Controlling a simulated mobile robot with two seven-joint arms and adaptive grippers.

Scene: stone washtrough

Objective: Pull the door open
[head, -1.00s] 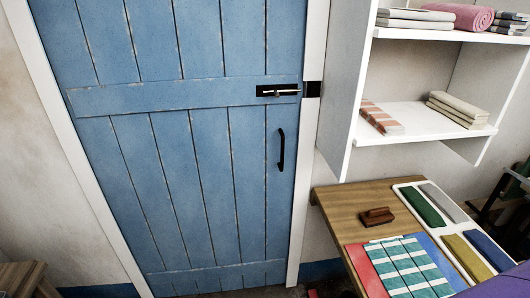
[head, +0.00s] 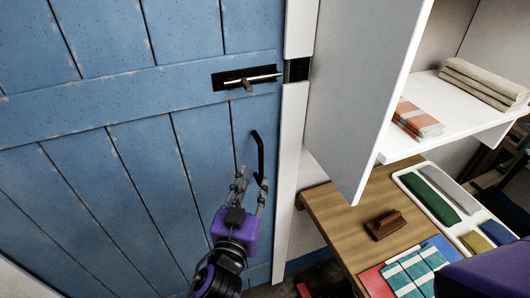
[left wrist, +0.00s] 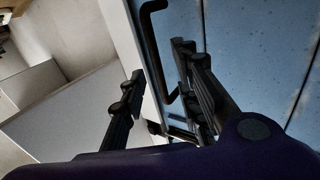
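The blue plank door (head: 90,170) fills the left of the head view and looks shut in its white frame (head: 291,180). A black pull handle (head: 258,150) stands upright near its right edge. Above it is a slide bolt (head: 250,78) on a black plate; its tip reaches the door edge, and I cannot tell whether it enters the keeper (head: 298,70). My left gripper (head: 252,180) is open at the handle's lower part. In the left wrist view the handle (left wrist: 160,50) shows between the spread fingers (left wrist: 160,65), with no clear contact. My right gripper is not in view.
A white shelf unit (head: 345,110) stands close to the right of the door frame, holding folded towels (head: 485,80). Below it, a wooden table (head: 345,215) carries a brown brush (head: 385,224), a tray (head: 410,183) and striped cloths (head: 415,270).

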